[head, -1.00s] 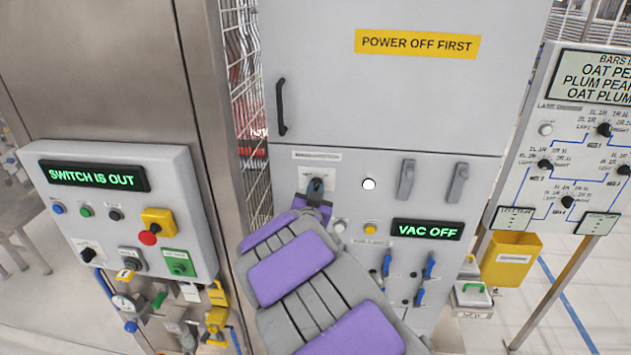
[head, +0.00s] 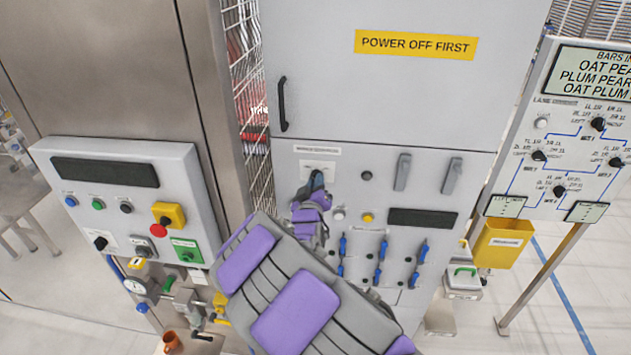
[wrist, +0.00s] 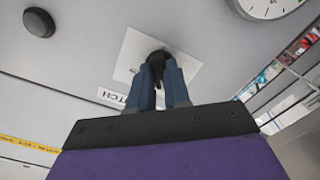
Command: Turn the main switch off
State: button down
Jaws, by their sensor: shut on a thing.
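The main switch is a black rotary knob (wrist: 156,66) on a white plate (wrist: 131,55) on the grey cabinet front. In the wrist view the two blue fingers of my gripper (wrist: 160,84) are shut on this knob, one on each side. In the head view my gripper (head: 316,183) is at the plate (head: 319,167), below the cabinet door, and largely hides the knob. The label beside the plate is partly covered, with "TCH" readable in the wrist view. The cabinet's display (head: 422,218) is dark, and so is the round lamp (head: 367,175).
A grey control box (head: 120,150) with a dark display, buttons and a yellow-and-red switch stands at left. A yellow bin (head: 500,243) hangs at right.

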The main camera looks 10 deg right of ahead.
jog(key=shift+s+f+n, duration=0.1)
jog(key=shift+f+n, duration=0.35)
jog(key=shift+n, duration=0.45)
jog(key=c, duration=1.4)
grip_release()
jog(key=o, duration=0.3)
jog(key=shift+a+r, duration=0.15)
jog(key=shift+r, duration=0.15)
